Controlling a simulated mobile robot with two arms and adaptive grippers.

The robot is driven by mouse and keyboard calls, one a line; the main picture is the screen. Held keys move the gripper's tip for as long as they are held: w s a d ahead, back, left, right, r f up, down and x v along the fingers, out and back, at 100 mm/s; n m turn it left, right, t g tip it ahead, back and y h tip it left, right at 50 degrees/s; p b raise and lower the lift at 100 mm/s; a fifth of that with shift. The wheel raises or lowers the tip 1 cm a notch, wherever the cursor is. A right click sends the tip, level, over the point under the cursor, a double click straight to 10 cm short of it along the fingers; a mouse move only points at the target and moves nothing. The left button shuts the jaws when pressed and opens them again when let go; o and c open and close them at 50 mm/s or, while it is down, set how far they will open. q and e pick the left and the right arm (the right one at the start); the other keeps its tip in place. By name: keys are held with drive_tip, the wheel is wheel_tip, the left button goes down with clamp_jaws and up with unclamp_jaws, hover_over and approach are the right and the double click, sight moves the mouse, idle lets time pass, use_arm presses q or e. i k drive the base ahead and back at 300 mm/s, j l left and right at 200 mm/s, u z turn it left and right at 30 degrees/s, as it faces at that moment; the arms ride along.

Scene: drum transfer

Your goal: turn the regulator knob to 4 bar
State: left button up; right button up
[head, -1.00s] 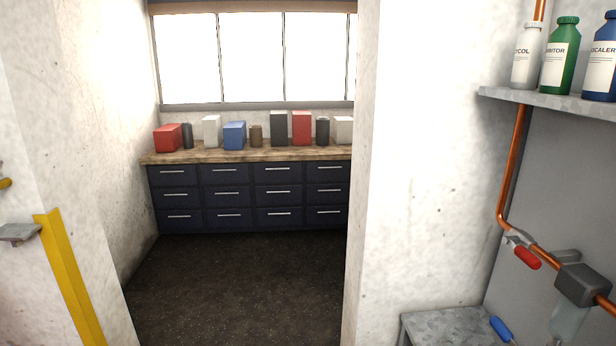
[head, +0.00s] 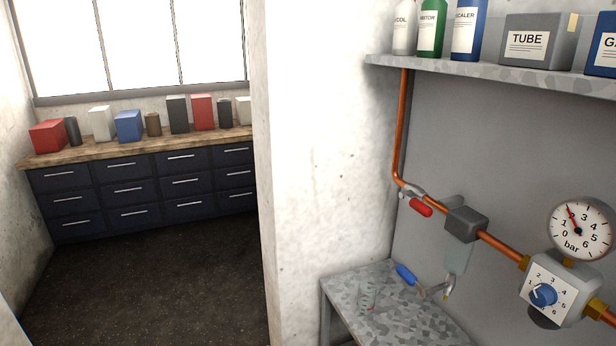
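The regulator knob (head: 544,295) is a small blue dial at the lower right of the head view. It sits on a white plate (head: 562,280) numbered around it, on the front of the regulator block. A light mark on the knob is at its left side, toward the low numbers; its exact setting is too small to tell. Above it is a round white pressure gauge (head: 588,243) marked 0 to 6 bar. Its red needle points up and left, near the 2. Neither of my grippers shows in the head view.
A copper pipe (head: 490,241) runs into the regulator, with a red-handled valve (head: 421,207) and a grey filter (head: 463,224). Below stands a metal bench (head: 400,325) with a blue-handled tool (head: 406,274). A shelf (head: 480,70) with bottles overhangs. Floor (head: 160,285) at left is open.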

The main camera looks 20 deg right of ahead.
sight(543, 295)
drive_tip(key=z, duration=1.95)
